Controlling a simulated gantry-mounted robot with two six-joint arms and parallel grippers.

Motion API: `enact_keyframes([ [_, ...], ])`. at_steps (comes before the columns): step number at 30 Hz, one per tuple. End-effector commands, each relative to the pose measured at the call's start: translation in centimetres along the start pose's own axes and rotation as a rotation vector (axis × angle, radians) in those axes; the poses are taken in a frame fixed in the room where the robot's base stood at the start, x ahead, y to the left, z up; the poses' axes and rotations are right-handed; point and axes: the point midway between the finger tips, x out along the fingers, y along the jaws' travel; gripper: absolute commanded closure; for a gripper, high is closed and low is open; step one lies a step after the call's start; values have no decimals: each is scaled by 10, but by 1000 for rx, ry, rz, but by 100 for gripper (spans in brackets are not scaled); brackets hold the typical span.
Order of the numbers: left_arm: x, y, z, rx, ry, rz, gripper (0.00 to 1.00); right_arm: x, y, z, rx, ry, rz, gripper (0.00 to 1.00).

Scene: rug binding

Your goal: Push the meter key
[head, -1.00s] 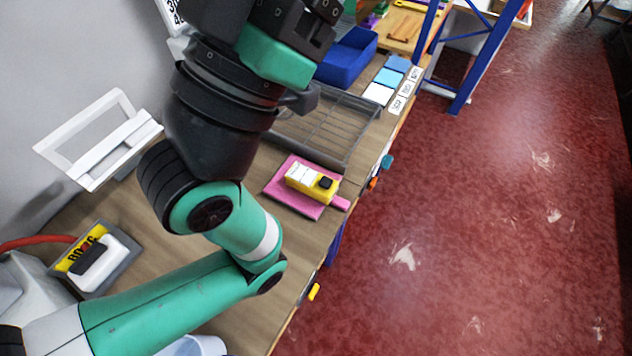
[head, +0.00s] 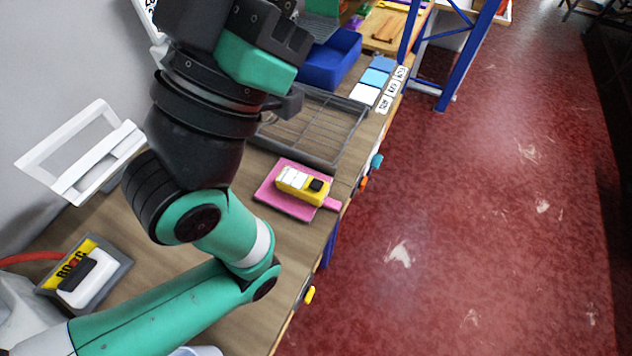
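A yellow handheld device (head: 303,186), probably the meter, lies on a pink mat (head: 275,205) on the workbench. It has white faces on its left part and a black key (head: 316,185) near its right end. My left arm comes in from the lower left and bends up over the bench, left of the device and apart from it. Its black and teal end part lies near the top edge of the view. The fingertips cannot be made out, so open or shut does not show. My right gripper is not in view.
A grey wire-bottomed tray (head: 335,160) and a blue bin (head: 330,60) stand behind the mat. White and blue tiles (head: 364,94) lie at the bench's right edge. A white frame (head: 80,155) and a grey-framed unit with a yellow label (head: 85,275) are at left.

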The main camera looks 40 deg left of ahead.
Motion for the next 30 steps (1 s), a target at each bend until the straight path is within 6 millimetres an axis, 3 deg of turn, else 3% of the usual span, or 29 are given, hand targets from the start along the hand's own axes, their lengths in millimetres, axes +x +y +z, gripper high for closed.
enact_keyframes([
  [1, 0, 0, 0, 0, 0, 0, 91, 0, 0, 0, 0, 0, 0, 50],
  [3, 0, 0, 0, 0, 0, 0, 100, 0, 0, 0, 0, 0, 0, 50],
  [30, 0, 0, 0, 0, 0, 0, 100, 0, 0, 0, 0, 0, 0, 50],
])
